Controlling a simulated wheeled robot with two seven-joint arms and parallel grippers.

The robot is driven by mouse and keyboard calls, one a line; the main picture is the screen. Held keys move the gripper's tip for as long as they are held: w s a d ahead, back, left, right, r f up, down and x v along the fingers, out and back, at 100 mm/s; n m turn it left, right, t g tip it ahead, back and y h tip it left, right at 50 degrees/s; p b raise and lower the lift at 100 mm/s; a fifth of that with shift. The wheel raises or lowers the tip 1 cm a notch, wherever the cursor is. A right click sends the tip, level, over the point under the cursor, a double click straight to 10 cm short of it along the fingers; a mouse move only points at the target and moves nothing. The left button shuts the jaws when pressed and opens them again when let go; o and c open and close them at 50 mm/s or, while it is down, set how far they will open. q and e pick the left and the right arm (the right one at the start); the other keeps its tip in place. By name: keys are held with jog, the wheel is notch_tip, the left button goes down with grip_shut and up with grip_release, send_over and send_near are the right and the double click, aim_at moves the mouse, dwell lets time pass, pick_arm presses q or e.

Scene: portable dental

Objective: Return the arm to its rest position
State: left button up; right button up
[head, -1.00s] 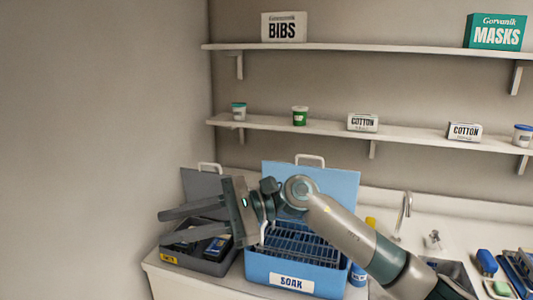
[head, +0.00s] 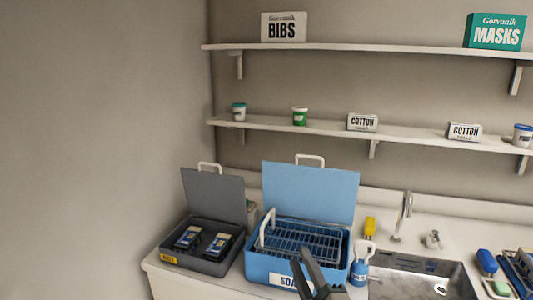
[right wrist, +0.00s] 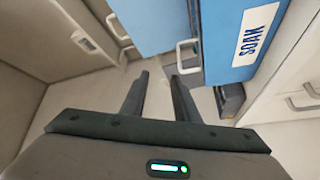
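My right gripper (head: 302,258) is at the bottom of the head view, in front of the blue SOAK box (head: 255,268), and covers part of its label. In the right wrist view its two fingers (right wrist: 158,76) stand apart with nothing between them, and the SOAK box (right wrist: 228,45) is beyond them at the upper right. The rest of the right arm is out of the head view. My left gripper is not in view.
The open SOAK box holds a blue rack (head: 300,240). A grey open case (head: 200,262) with two dark blue items stands to its left. A blue bottle (head: 359,272), sink (head: 415,280) and tap (head: 404,215) are to the right. Shelves (head: 340,124) line the back wall.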

jog(key=s+d+f+m+g+h, duration=0.2)
jog(key=s+d+f+m+g, duration=0.25)
jog(key=s+f, duration=0.4)
jog(key=s+d+f+m+g+h, duration=0.25)
jog(key=s+d+f+m, duration=0.3)
jog(key=f, duration=0.65)
jog(key=s+d+f+m+g, duration=0.2)
jog(key=s+f+g, duration=0.25)
jog(key=s, duration=0.75)
jog(key=s+d+f+m+g, duration=0.2)
jog(key=s+f+g, duration=0.3)
jog(key=s, duration=0.6)
notch_tip(320, 180, down, 29)
jog(key=s, duration=0.2)
jog(key=s+d+f+g, duration=0.2)
jog(key=s+d+f, duration=0.1)
jog(key=s+f, duration=1.5)
